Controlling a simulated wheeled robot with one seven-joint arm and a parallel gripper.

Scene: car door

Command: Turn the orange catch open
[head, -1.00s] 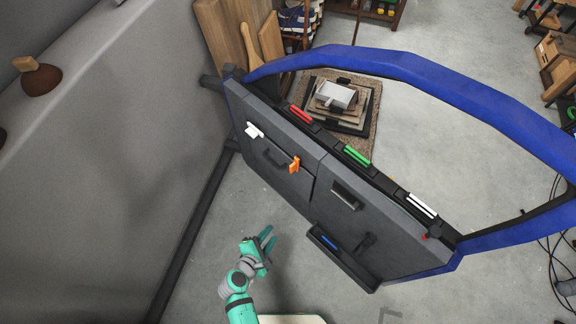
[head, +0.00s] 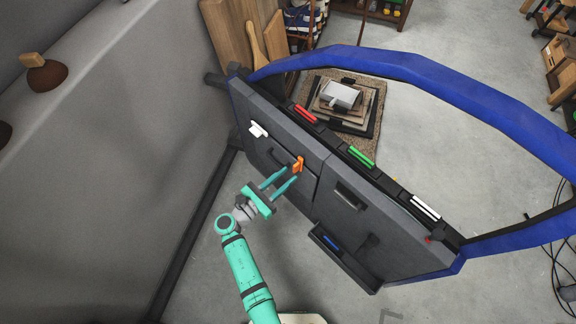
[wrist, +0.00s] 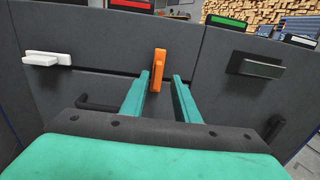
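The orange catch (head: 298,164) is a small upright tab on the dark grey car door panel (head: 325,215). In the wrist view the orange catch (wrist: 158,68) stands near the middle, just beyond my fingertips and between their lines. My gripper (head: 281,179) is open and points at the catch from the near side of the door. In the wrist view both teal fingers of my gripper (wrist: 160,80) are apart with a gap between them. I cannot tell whether either finger touches the catch.
A white catch (head: 258,129) is left of the orange one, and a dark grey handle (head: 350,195) is right. Red (head: 305,113) and green (head: 361,156) pieces line the door's top. A blue window frame (head: 430,75) arches above.

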